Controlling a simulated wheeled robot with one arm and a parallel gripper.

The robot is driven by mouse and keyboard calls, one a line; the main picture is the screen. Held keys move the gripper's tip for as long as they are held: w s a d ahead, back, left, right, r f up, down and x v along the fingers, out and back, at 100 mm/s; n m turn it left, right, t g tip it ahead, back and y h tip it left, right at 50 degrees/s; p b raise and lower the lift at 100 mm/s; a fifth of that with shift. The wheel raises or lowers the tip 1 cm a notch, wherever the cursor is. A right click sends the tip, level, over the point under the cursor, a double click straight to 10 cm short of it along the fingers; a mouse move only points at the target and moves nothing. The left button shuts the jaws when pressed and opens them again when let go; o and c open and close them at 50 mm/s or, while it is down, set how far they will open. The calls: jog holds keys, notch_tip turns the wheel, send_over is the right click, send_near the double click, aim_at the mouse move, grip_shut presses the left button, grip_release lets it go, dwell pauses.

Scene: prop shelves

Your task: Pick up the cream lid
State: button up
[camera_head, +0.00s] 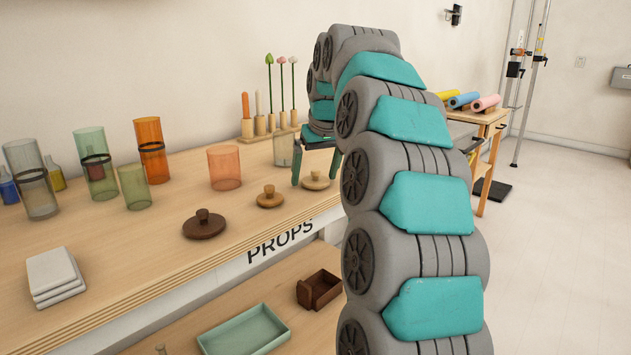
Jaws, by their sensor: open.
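The cream lid (316,182), a pale round disc with a small knob, lies flat on the upper wooden shelf near its front edge. My gripper (316,170) points down over it, with its teal fingers spread apart, one to the left of the knob and one to the right. The gripper is open and holds nothing. Whether a finger touches the lid, I cannot tell. My arm hides the shelf to the right of the lid.
A tan wooden lid (270,197) and a dark brown lid (204,225) lie to the left. A clear glass (283,152) stands just behind my gripper, and an orange glass (224,168) stands farther left. A peg rack (262,136) stands at the back.

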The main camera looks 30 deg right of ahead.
jog(key=shift+c, duration=0.2)
jog(key=shift+r, duration=0.1)
jog(key=c, duration=1.2)
